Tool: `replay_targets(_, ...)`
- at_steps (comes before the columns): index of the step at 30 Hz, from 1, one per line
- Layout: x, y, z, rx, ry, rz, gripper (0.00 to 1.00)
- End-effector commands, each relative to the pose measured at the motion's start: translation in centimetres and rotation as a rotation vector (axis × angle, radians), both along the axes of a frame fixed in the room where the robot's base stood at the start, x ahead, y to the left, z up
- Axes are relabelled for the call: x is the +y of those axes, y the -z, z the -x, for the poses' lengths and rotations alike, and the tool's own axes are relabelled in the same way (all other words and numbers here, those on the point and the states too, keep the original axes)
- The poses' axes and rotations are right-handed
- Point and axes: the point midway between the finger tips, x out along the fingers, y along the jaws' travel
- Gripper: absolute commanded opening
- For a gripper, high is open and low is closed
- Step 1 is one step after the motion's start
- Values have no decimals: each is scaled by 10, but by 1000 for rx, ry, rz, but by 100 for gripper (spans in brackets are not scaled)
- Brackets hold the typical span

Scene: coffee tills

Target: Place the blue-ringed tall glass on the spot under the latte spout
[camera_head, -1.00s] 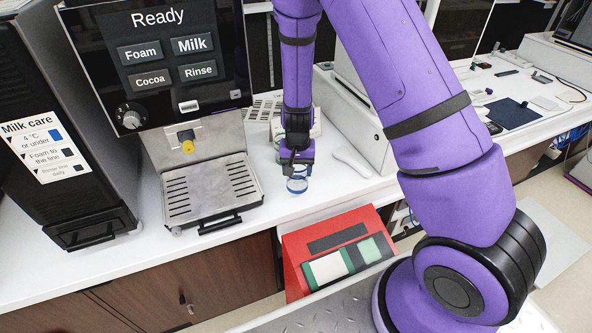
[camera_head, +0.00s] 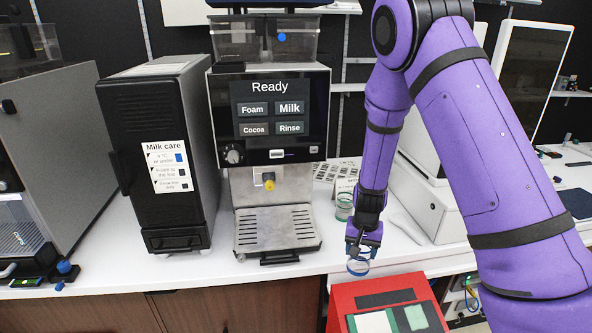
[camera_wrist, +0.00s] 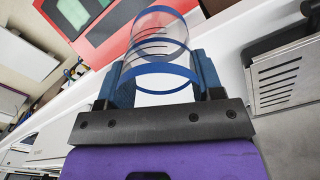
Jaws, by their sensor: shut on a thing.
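The clear tall glass with blue rings (camera_head: 358,267) is between the fingers of my gripper (camera_head: 364,238). It is held near the counter's front edge, right of the coffee machine. In the wrist view the glass (camera_wrist: 160,48) lies between both blue fingers of my gripper (camera_wrist: 158,66), and its blue rings show clearly. The coffee machine's spout (camera_head: 269,181) has a yellow tip and hangs above a slotted metal drip tray (camera_head: 313,239). My gripper is to the right of that tray. No label naming the latte spout is readable.
A green-ringed glass (camera_head: 344,207) stands behind my gripper. A black milk cooler (camera_head: 160,110) stands left of the machine. A white till (camera_head: 425,195) is at right. A red panelled box (camera_head: 343,300) is below the counter's front edge. The drip tray's top is clear.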

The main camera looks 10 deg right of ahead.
Motion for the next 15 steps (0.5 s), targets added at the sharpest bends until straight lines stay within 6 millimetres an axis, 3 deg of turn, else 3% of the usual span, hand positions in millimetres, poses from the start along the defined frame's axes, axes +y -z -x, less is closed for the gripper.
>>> replay_targets(15,-26,7,-42,0,-405,0,35)
